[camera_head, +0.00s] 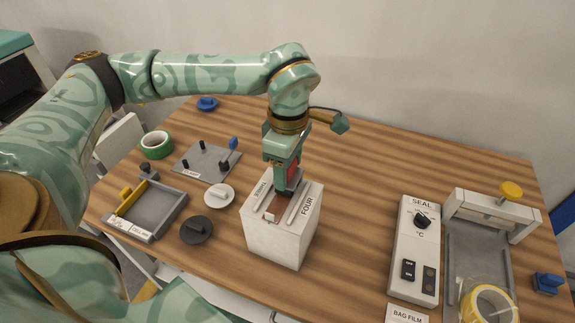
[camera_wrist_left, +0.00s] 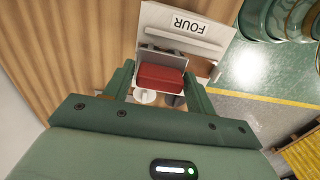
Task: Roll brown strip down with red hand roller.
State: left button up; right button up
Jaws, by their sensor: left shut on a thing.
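My left gripper (camera_head: 289,182) points down over the white box and is shut on the red hand roller (camera_head: 293,168). In the left wrist view the red roller (camera_wrist_left: 161,78) sits between the two fingers. The white box (camera_head: 275,243) stands on the table, with a "FOUR" label on its top. A brownish patch (camera_head: 273,206) shows along the middle of the box top, beside the roller; I cannot tell whether it is the brown strip or an open gap. The roller's lower end is mostly hidden, so contact with the box is unclear. My right gripper is out of view.
A grey tray (camera_head: 155,216), a peg plate (camera_head: 207,165), green tape (camera_head: 156,145), and white (camera_head: 219,197) and dark (camera_head: 196,231) discs lie left of the box. The seal unit (camera_head: 413,262) and yellow tape (camera_head: 489,304) are at right. Table behind the box is clear.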

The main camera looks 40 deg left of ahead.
aim_at(282, 198)
pick_arm(q)
jog(key=shift+s+d+p, duration=0.15)
jog(key=shift+s+p, duration=0.35)
jog(key=shift+s, duration=0.35)
jog(key=shift+s+d+p, duration=0.15)
jog(key=shift+s+p, duration=0.15)
jog(key=shift+s, duration=0.45)
jog(key=shift+w, duration=0.2)
jog(key=shift+w+a, duration=0.15)
jog(key=shift+w, duration=0.55)
jog(key=shift+w+a, duration=0.15)
jog(key=shift+w, duration=0.55)
jog(key=shift+s+p, duration=0.15)
jog(key=shift+p, duration=0.15)
jog(key=shift+s+d+p, duration=0.15)
jog(key=shift+s+p, duration=0.2)
jog(key=shift+s, duration=0.4)
jog(key=shift+s+d+p, duration=0.15)
jog(key=shift+s+p, duration=0.2)
jog(key=shift+s, duration=0.35)
